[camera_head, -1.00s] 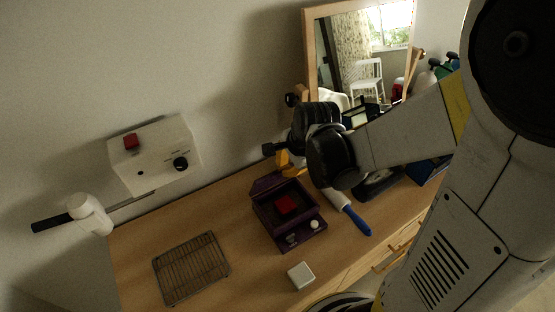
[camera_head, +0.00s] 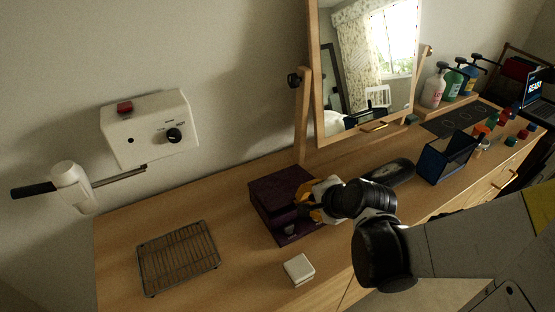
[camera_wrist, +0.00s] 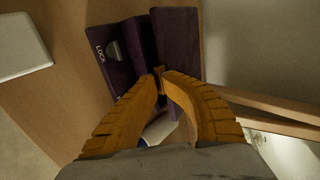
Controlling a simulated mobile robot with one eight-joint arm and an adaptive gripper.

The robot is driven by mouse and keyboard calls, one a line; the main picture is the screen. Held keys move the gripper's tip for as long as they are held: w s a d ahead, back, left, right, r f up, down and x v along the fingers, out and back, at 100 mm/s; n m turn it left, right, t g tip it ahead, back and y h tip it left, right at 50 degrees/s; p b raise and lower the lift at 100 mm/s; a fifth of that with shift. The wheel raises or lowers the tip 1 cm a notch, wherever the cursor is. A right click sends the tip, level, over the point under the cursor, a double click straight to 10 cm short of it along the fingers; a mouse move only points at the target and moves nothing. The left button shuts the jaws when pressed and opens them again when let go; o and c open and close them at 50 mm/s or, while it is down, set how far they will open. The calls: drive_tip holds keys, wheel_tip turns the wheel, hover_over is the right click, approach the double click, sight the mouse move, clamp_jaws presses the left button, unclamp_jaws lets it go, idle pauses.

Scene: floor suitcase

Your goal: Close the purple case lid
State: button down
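The purple case (camera_head: 280,191) sits on the wooden dresser, with its lid (camera_head: 283,185) down over the box. The lid hides the inside. I cannot tell if it is fully flush. In the wrist view, the case front (camera_wrist: 118,58) shows the word LOCK and a grey latch, with the lid (camera_wrist: 176,42) beside it. My gripper (camera_head: 306,205) is at the right front of the case. In the wrist view, my gripper's orange fingertips (camera_wrist: 160,72) meet at the lid's edge, with nothing visible between them.
A wire rack (camera_head: 178,257) and a small white box (camera_head: 299,269) lie left and in front of the case. A mirror (camera_head: 365,70) stands behind, and a blue-black holder (camera_head: 447,160) is at right. A white wall unit (camera_head: 148,128) hangs at left.

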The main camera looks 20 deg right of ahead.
drive_tip(key=shift+s+f+b, duration=0.2)
drive_tip(key=shift+f+b, duration=0.55)
drive_tip(key=shift+f, duration=0.45)
drive_tip(key=c, duration=1.5)
unclamp_jaws()
drive_tip(key=shift+r+p, duration=0.3)
drive_tip(key=shift+c, duration=0.2)
